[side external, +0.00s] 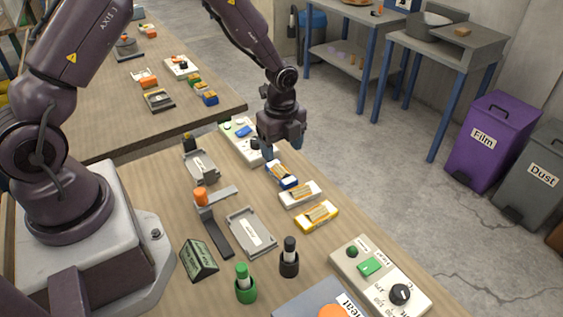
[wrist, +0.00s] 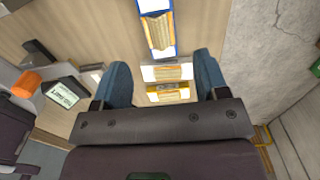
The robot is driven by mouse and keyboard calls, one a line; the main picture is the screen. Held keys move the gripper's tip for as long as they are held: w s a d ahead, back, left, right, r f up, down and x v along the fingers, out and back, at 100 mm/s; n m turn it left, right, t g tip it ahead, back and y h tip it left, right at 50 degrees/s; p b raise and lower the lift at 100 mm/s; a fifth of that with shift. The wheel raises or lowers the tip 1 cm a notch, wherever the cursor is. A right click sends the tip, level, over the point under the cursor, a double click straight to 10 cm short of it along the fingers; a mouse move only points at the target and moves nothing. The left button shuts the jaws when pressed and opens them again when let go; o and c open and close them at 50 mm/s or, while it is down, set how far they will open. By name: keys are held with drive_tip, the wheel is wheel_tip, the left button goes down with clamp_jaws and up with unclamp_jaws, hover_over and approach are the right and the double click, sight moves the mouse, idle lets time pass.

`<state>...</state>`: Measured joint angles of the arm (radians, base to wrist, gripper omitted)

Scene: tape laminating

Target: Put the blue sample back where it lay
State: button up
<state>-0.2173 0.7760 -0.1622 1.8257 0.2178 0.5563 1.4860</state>
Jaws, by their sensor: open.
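The blue sample (side external: 281,174), a blue block with a tan strip and white ends, lies on the table at the far end of a row of samples. It also shows in the wrist view (wrist: 157,32), beyond my fingertips. The white sample (side external: 300,194) and the yellow sample (side external: 316,217) lie nearer the side camera in the same row. My gripper (side external: 283,148) is open and empty above the table, close to the blue sample. In the wrist view my fingers (wrist: 162,64) stand apart, with the white sample (wrist: 166,72) seen between them.
A control panel (side external: 239,128) stands behind my gripper. The table's right edge runs close past the samples.

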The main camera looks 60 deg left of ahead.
wheel_tip(320, 180, up, 6)
wheel_tip(320, 180, up, 14)
drive_tip(key=n+t+y, duration=0.1)
drive_tip(key=n+t, duration=0.1)
drive_tip(key=n, duration=0.6)
hover_over(281, 168)
drive_tip(key=s+d, duration=0.2)
drive_tip(key=s, duration=0.5)
drive_tip(key=s+d+r+n+t, duration=0.1)
drive_tip(key=s+r+n, duration=0.2)
drive_tip(key=s+n, duration=0.2)
drive_tip(key=s+r+n+t+h, duration=0.1)
drive_tip(key=s+r+n, duration=0.3)
drive_tip(key=s, duration=0.5)
drive_tip(key=shift+d+r+n+t, duration=0.35)
drive_tip(key=shift+n+t, duration=0.15)
drive_tip(key=shift+t, duration=0.3)
